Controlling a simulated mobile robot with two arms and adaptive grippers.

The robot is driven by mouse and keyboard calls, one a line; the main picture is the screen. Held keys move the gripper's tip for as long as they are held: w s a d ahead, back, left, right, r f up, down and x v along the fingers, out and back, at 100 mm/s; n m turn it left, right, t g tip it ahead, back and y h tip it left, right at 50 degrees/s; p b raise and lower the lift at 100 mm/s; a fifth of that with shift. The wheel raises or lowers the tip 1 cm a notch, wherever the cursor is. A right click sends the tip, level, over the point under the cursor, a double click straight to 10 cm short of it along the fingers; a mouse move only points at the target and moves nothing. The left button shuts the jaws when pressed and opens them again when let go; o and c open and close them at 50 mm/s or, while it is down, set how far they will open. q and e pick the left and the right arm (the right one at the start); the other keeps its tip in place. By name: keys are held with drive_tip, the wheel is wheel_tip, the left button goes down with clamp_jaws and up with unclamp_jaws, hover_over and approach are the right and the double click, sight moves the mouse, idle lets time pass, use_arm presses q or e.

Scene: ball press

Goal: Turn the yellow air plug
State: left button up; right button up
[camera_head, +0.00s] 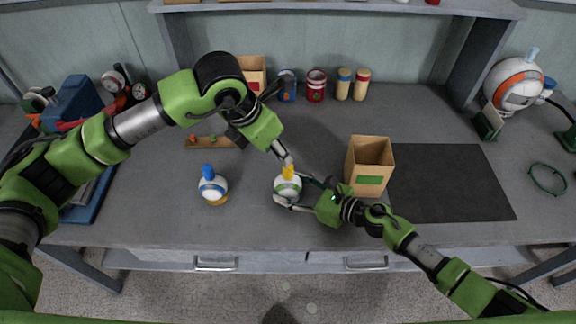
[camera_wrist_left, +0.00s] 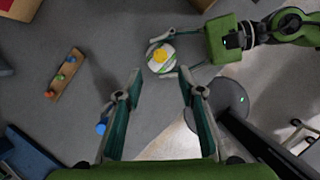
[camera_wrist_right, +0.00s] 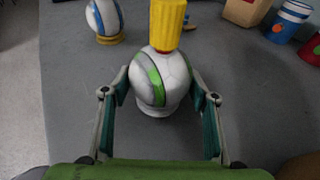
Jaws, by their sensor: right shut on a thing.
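The white ball with a green stripe (camera_head: 287,189) stands upright on the table, and the yellow air plug (camera_head: 288,172) sticks up from its top. The plug also shows in the right wrist view (camera_wrist_right: 167,24). My right gripper (camera_wrist_right: 158,78) is shut on the ball, with one finger on each side. My left gripper (camera_wrist_left: 160,74) is open and empty. It points down over the ball from above, with its fingertips apart from the plug in the left wrist view (camera_wrist_left: 161,56). In the head view, its fingertips overlap the plug's top.
A white ball with a blue stripe and blue plug (camera_head: 212,187) stands to the left. A cardboard box (camera_head: 369,166) is close on the right, by a dark mat (camera_head: 450,183). A wooden rack with small plugs (camera_wrist_left: 66,75) lies behind. Cans and jars line the back.

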sight(288, 171)
use_arm(q)
drive_tip(key=x, duration=1)
drive_tip(key=shift+w+d+f, duration=0.1)
drive_tip(key=shift+d+f, duration=0.05)
drive_tip(key=shift+f, duration=0.1)
clamp_jaws()
